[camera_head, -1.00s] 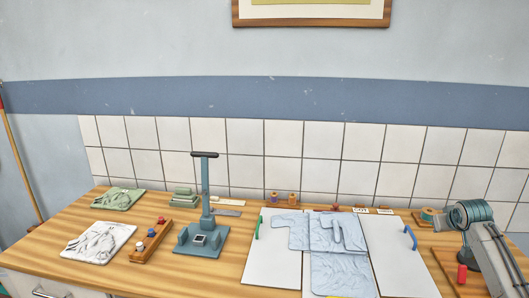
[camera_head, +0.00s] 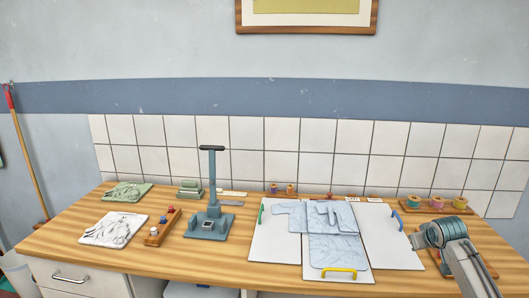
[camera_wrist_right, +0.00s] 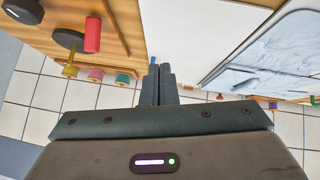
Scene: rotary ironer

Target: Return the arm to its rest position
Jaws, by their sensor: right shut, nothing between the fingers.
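My right arm (camera_head: 455,248) comes in from the right edge in the head view, bent over the right end of the table. Its fingers are not clear there. In the right wrist view my right gripper (camera_wrist_right: 157,84) has its two dark fingers together, with nothing between them. It is apart from the table things. My left arm and gripper are not in view.
A white folding board (camera_head: 275,245) with green, blue and yellow handles carries a light blue garment (camera_head: 335,250). A teal press (camera_head: 210,205) stands left of it. Spools (camera_head: 437,203) and a red cylinder (camera_wrist_right: 92,35) are near my right arm.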

